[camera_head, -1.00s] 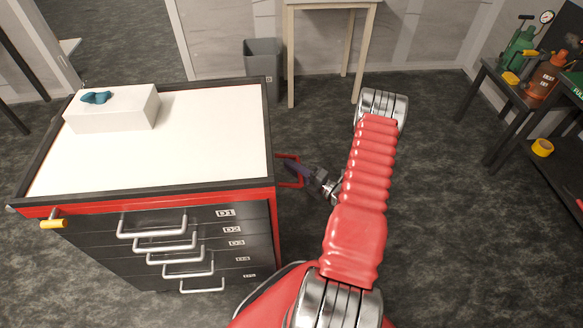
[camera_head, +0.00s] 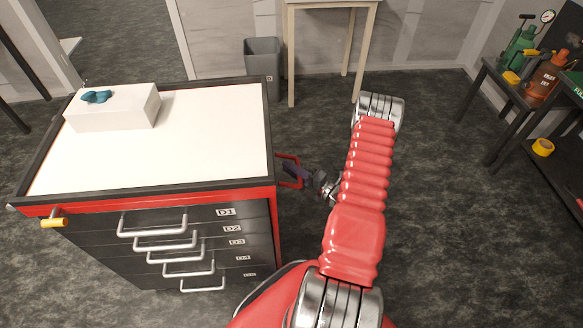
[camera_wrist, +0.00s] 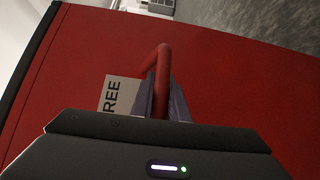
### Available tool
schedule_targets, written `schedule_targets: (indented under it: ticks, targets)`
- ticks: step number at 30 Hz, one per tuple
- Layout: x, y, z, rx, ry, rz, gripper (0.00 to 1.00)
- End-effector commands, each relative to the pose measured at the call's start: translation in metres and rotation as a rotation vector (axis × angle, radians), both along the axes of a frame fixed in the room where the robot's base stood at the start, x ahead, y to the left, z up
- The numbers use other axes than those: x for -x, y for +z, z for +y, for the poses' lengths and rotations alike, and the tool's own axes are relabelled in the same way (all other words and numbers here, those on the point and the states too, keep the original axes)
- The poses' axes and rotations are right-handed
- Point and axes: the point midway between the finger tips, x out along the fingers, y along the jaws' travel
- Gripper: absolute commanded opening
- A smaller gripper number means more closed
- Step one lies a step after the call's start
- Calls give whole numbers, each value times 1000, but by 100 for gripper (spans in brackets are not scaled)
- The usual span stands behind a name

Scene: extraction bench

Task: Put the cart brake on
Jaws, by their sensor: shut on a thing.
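The tool cart (camera_head: 274,228) has a white top, a black rim and several dark drawers. A red bent bar (camera_head: 288,156), seemingly the brake lever, sticks out from its right side. In the wrist view the red bar (camera_wrist: 163,65) rises between my fingers. My gripper (camera_head: 290,171) is shut on this bar; it also shows in the wrist view (camera_wrist: 160,100). A pale label (camera_wrist: 118,95) reading "REE" is on the red side panel, left of the bar; the rest of its text is hidden.
A white box (camera_head: 125,112) with a blue item on it sits on the cart top. A yellow knob (camera_head: 54,222) is at the front left. A grey bin (camera_head: 262,62) and a wooden table (camera_head: 330,4) stand behind. Floor right of my arm is clear up to a dark bench (camera_head: 510,120).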

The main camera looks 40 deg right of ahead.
Motion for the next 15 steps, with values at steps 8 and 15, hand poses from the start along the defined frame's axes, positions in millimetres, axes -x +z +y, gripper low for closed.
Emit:
schedule_targets:
  ticks: [8, 15]
  targets:
    - [-1, 0, 2, 0, 4, 0, 19]
    - [0, 0, 1, 0, 2, 0, 32]
